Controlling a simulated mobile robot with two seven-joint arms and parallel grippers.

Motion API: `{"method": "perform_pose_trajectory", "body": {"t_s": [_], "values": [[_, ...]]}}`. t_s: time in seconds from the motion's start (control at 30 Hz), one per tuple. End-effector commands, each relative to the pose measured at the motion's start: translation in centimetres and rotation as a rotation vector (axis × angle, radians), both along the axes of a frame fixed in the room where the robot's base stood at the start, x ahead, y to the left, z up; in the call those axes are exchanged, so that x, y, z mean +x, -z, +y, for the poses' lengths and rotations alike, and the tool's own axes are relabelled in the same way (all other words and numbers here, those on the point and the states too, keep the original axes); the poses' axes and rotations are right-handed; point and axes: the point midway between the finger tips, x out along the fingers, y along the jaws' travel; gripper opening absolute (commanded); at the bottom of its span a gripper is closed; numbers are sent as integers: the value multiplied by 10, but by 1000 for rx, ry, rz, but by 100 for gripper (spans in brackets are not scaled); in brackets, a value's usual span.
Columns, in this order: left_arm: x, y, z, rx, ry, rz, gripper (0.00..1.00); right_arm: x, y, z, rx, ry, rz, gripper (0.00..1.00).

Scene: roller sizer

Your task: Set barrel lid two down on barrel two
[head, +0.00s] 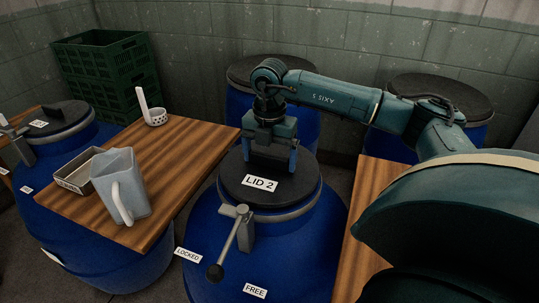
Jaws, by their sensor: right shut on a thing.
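The black round lid marked LID 2 (236,184) is at the mouth of the blue barrel (210,225) in the middle front. It looks level and roughly centred inside the barrel's grey ring (296,212). I cannot tell whether it rests fully on the rim or sits slightly above it. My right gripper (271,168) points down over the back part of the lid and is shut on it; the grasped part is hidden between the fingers. My left gripper is not in view.
The barrel's lever (234,238) hangs at its front, its knob between the LOCKED and FREE labels. A wooden table (180,175) at left holds a jug (122,185), a tray (75,172) and a white ladle (154,117). Other barrels (236,103) stand behind.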

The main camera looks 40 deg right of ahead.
Motion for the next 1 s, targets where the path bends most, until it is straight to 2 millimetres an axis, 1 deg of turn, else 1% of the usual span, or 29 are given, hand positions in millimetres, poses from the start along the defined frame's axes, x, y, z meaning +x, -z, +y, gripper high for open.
{"method": "perform_pose_trajectory", "body": {"t_s": [0.4,0.53,0.57,0.6,0.67,0.87,0.93,1.0], "values": [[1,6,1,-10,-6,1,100,1,11,0,0,1,-3,57],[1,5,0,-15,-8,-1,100,1,11,0,0,1,-3,57],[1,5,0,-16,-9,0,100,0,11,0,0,0,-1,92],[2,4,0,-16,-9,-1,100,0,11,0,0,0,-1,96],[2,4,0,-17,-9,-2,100,0,11,0,0,0,-1,100],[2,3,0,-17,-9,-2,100,0,11,0,0,0,-1,100],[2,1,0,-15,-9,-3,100,0,8,0,0,0,-1,100],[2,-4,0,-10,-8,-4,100,0,1,0,0,0,-1,100]]}}
